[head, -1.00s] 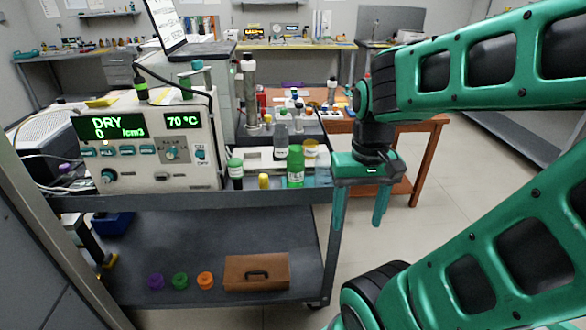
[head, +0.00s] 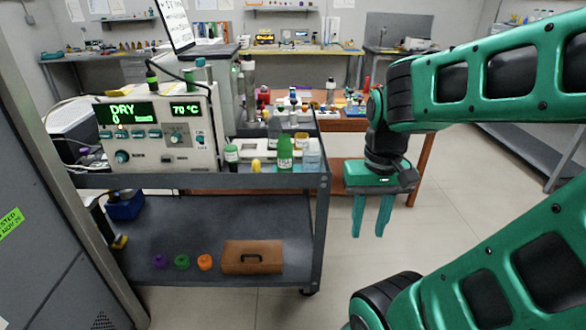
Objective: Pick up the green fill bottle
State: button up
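A green bottle (head: 285,153) with a white label stands upright near the front right corner of the cart's top shelf. A smaller bottle with a green cap (head: 231,157) stands to its left, closer to the instrument. My gripper (head: 371,220) points down to the right of the cart, over open floor. Its two fingers are apart with nothing between them. It is clear of the green bottle, which is to its left and higher in the picture.
A clear bottle (head: 311,155), a yellow item (head: 256,165) and a grey bottle stand close around the green bottle. The instrument (head: 158,130) fills the cart's left side. The lower shelf (head: 180,225) holds coloured caps and a brown case (head: 252,257). A wooden table stands behind.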

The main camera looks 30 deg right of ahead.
aim_at(284, 146)
jog(key=u, duration=0.5)
jog(key=i, duration=1.2)
jog(key=z, duration=0.5)
